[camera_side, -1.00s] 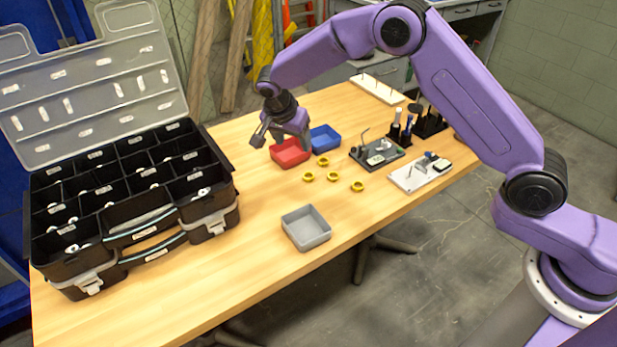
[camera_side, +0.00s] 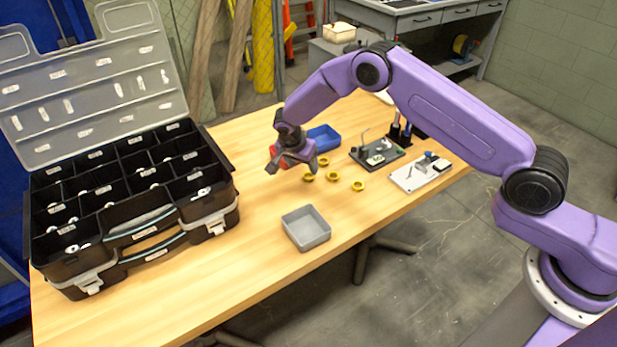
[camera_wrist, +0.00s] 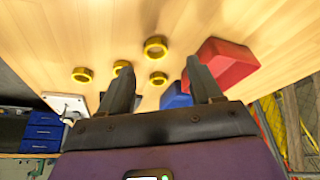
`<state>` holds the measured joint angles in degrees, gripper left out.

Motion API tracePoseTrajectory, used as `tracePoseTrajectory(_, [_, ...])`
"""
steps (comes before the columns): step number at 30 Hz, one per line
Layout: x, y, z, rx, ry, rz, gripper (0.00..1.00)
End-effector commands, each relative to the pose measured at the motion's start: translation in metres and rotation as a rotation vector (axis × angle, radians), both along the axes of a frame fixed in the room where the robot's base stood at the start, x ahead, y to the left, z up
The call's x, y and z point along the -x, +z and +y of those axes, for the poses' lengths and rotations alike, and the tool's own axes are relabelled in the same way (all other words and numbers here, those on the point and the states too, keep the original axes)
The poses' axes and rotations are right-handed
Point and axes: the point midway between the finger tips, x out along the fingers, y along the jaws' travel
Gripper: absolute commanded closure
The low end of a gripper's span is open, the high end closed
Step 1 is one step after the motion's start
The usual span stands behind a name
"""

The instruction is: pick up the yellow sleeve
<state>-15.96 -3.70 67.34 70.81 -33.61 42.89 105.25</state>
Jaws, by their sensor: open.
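Several yellow sleeves, short open rings, lie on the wooden table in a loose group. In the side view one sleeve (camera_side: 358,186) lies at the right of the group, one (camera_side: 333,176) in the middle, one (camera_side: 323,161) farther back, and one close beside my gripper (camera_side: 293,168). In the wrist view a sleeve (camera_wrist: 155,47) and another sleeve (camera_wrist: 158,78) appear between the fingers of my gripper (camera_wrist: 158,66). Others lie near the left finger and farther left. My gripper is open and empty, above the table, at the left of the group.
A red bin (camera_wrist: 222,64), partly hidden by my gripper in the side view, and a blue bin (camera_side: 324,137) stand close by. A grey bin (camera_side: 306,228) is nearer the front edge. A black compartment case (camera_side: 130,190) fills the left. Fixture plates (camera_side: 420,173) lie right.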

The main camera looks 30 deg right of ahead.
Motion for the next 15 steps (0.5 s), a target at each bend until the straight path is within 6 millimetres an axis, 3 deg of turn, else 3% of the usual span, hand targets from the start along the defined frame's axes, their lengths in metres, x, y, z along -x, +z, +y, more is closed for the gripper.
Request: tracePoseTrajectory(15, [-0.005,-0.047,-0.021,0.001,-0.001,-0.001,0.36])
